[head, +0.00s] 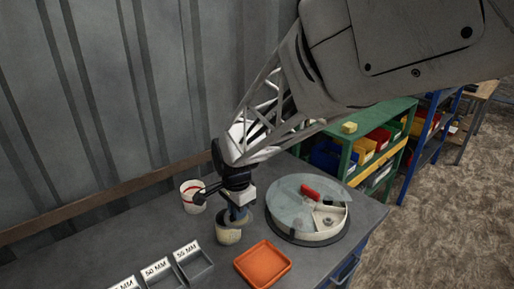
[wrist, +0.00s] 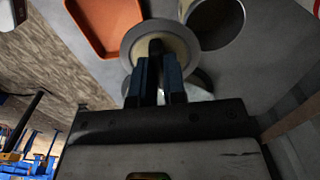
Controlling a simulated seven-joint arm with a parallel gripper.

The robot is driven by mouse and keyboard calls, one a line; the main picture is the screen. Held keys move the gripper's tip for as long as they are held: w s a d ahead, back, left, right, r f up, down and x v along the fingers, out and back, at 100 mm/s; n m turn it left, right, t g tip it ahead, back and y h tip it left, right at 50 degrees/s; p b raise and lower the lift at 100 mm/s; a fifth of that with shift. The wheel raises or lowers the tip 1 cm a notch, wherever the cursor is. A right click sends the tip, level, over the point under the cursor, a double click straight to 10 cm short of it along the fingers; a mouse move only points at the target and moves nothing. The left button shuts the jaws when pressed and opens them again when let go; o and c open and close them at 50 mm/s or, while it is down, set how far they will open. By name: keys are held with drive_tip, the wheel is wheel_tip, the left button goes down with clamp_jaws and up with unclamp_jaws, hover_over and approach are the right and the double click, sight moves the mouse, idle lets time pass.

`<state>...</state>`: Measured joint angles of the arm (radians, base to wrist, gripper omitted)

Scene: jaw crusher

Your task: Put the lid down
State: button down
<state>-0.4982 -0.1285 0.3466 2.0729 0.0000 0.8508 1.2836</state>
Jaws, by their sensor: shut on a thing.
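My gripper (head: 238,213) is shut on the dark knob of a round lid. In the wrist view the lid (wrist: 132,38) has a grey rim and a cream middle, and my blue fingers (wrist: 160,75) close on its knob. An open beige can (head: 228,237) stands on the bench just in front of my gripper in the head view. In the wrist view the can (wrist: 238,20) is beside the lid, at the upper right. The lid looks apart from the can, not seated on it. Its exact height above the bench is hard to tell.
An orange tray (head: 263,265) lies front right of my gripper. A round sectioned container (head: 300,236) with a clear cover and red handle stands to the right. A white red-striped cup (head: 192,197) stands left. Labelled bins (head: 190,264) line the front left.

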drive_tip(key=w+a+f, duration=0.2)
drive_tip(key=w+a, duration=0.1)
drive_tip(key=w, duration=1)
drive_tip(key=w+a+f, duration=0.2)
drive_tip(key=w+a, duration=0.2)
drive_tip(key=w, duration=1)
drive_tip(key=shift+f, duration=0.1)
drive_tip(key=shift+f, duration=3.1)
drive_tip(key=shift+f, duration=1.85)
drive_tip(key=shift+f, duration=0.1)
drive_tip(key=c, duration=1.2)
unclamp_jaws()
